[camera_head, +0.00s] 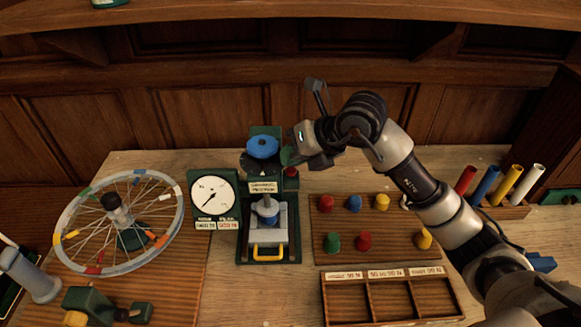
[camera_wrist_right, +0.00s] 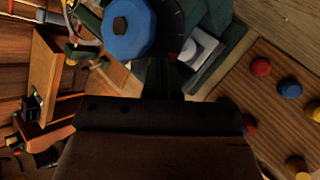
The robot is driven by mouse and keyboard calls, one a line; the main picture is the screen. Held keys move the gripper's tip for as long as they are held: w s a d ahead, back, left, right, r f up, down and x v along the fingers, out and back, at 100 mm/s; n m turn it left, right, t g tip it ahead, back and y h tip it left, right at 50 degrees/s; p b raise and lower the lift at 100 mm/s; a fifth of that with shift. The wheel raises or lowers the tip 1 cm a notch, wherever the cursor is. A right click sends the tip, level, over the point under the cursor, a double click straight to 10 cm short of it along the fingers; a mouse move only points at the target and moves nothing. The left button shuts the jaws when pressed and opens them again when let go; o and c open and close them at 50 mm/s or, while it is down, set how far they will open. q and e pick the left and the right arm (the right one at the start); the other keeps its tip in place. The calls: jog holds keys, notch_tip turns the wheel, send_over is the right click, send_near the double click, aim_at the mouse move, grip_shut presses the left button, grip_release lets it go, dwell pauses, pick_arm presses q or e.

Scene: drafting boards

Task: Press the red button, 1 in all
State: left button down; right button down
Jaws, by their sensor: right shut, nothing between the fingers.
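A small red button (camera_head: 291,172) sits at the upper right of a dark green press (camera_head: 270,255), which has a blue knob (camera_head: 262,146) on top. My right gripper (camera_head: 291,157) is shut and empty, just above the red button and beside the blue knob. I cannot tell whether it touches the button. In the right wrist view the blue knob (camera_wrist_right: 130,28) shows beyond the dark gripper body, and I cannot make out the red button there. My left gripper is not in view.
Left of the press stand a white dial gauge (camera_head: 212,196) and a spoked wheel (camera_head: 70,235). To the right lie a wooden board (camera_head: 390,222) with coloured knobs, an empty divided tray (camera_head: 390,298), and a rack (camera_head: 510,210) of coloured cylinders.

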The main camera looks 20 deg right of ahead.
jog(key=shift+r, duration=0.15)
notch_tip(320, 180, up, 5)
jog(key=p, duration=0.3)
jog(key=shift+d, duration=0.1)
